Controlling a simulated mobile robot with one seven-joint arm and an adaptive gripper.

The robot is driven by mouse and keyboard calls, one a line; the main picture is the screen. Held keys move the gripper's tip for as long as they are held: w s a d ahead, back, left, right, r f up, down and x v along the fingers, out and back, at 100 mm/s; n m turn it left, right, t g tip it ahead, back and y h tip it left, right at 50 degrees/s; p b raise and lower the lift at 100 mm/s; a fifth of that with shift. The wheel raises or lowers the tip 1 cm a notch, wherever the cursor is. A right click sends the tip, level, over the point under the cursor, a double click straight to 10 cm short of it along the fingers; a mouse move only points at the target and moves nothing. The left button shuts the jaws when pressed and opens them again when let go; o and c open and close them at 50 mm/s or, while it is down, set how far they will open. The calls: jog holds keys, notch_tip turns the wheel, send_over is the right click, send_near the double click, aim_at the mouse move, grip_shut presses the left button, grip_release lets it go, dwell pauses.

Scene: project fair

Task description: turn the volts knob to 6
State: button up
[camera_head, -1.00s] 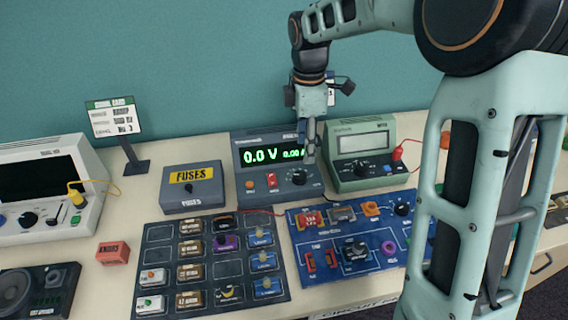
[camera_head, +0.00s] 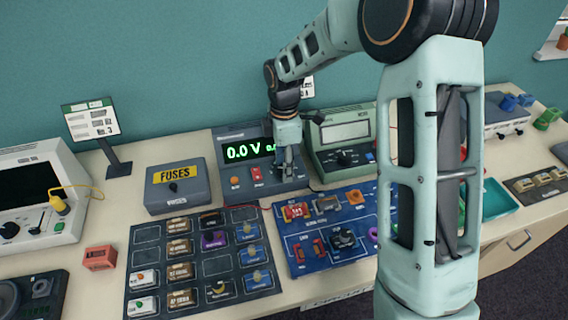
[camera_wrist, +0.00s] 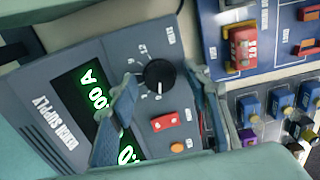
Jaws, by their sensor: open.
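The grey bench supply (camera_head: 226,167) stands at the back of the bench with its green display reading 0.0 V.
A red rocker switch (camera_wrist: 165,122) and an orange button (camera_wrist: 177,147) sit near the knob on the panel. A green meter (camera_head: 335,158) stands close on the right, a fuses box (camera_head: 172,203) on the left. Module boards (camera_head: 140,240) lie in front.

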jog(key=c, duration=1.2)
jog(key=shift+o, duration=0.2)
jog(key=shift+m, duration=0.3)
jog(key=m+b, duration=0.1)
jog(key=m, duration=0.2)
jog(key=shift+m, duration=0.3)
jog(key=m+b, duration=0.1)
jog(key=m, duration=0.3)
jog(key=shift+m, duration=0.3)
jog(key=m+b, duration=0.1)
jog(key=m, duration=0.3)
jog(key=m+b, duration=0.1)
jog(key=m, duration=0.3)
jog(key=shift+m, duration=0.4)
